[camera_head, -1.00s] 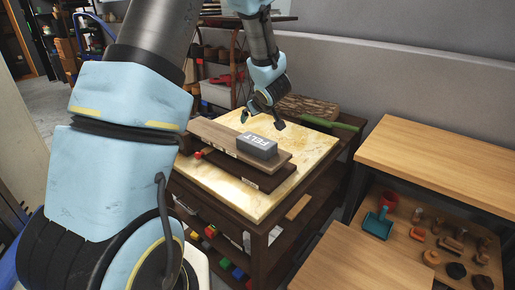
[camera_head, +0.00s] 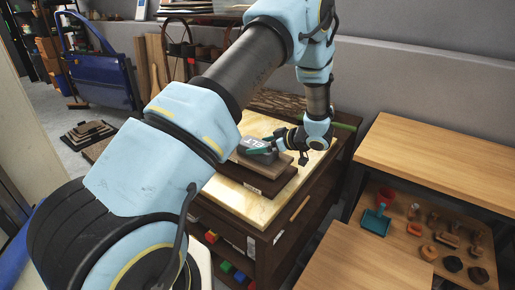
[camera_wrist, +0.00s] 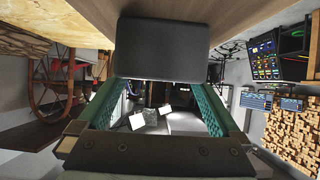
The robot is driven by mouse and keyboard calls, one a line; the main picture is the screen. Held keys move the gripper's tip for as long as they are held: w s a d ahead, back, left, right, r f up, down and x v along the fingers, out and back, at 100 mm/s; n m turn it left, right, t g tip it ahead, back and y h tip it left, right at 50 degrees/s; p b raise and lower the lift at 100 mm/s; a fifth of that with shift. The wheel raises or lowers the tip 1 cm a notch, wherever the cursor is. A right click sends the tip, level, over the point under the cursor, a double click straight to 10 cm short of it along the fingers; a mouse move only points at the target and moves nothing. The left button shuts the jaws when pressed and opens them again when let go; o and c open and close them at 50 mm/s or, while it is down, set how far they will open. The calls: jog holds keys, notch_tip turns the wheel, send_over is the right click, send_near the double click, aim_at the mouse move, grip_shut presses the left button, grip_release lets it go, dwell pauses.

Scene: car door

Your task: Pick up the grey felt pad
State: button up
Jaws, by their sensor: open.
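The grey felt pad (camera_head: 253,146) is a dark block with pale lettering on top. It lies on a wooden board on the pale-topped table. In the wrist view the pad (camera_wrist: 160,48) fills the top middle. My gripper (camera_head: 274,149) is low at the pad's right side, partly hiding it. In the wrist view my open gripper (camera_wrist: 160,88) has its green-lined fingers apart, with the pad just beyond the tips and roughly centred on the gap. I cannot tell whether a finger touches it.
The wooden board (camera_head: 283,164) sits under the pad on the pale tabletop (camera_head: 226,187). A rough bark-like slab (camera_head: 276,102) lies behind. A blue car door (camera_head: 101,80) stands back left.

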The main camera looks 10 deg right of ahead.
aim_at(251, 145)
jog(key=p+x, duration=0.1)
jog(key=x, duration=0.2)
jog(key=shift+w+a+p, duration=0.25)
jog(key=shift+w+p, duration=0.15)
jog(key=shift+w+a+f, duration=0.35)
jog(key=shift+c, duration=0.3)
jog(key=c, duration=1.1)
